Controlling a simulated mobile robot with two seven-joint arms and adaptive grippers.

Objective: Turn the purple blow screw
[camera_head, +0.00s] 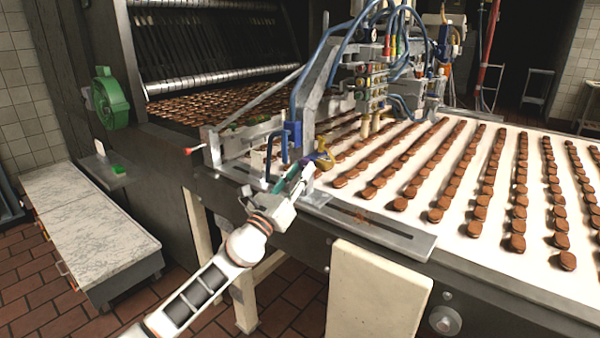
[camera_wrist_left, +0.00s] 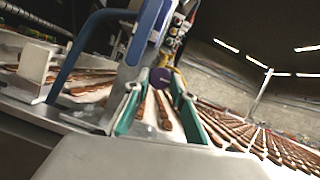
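The purple blow screw (camera_wrist_left: 161,77) shows in the left wrist view as a dark purple round knob, straight ahead between my left gripper's fingers. In the head view the purple screw (camera_head: 320,164) is small and sits by a yellow part on the machine's near side. My left gripper (camera_head: 298,176) reaches up to it from below left. In the left wrist view, my left gripper (camera_wrist_left: 157,92) has its two teal fingers apart, with the knob in the gap near or just beyond the tips. I cannot tell whether they touch it. My right gripper is not in view.
A blue handle (camera_head: 292,138) stands close beside my left gripper. Blue hoses (camera_head: 330,45) and nozzles rise behind it. The white conveyor (camera_head: 480,245) carries rows of brown biscuits to the right. A metal rail (camera_head: 370,235) runs along the near edge.

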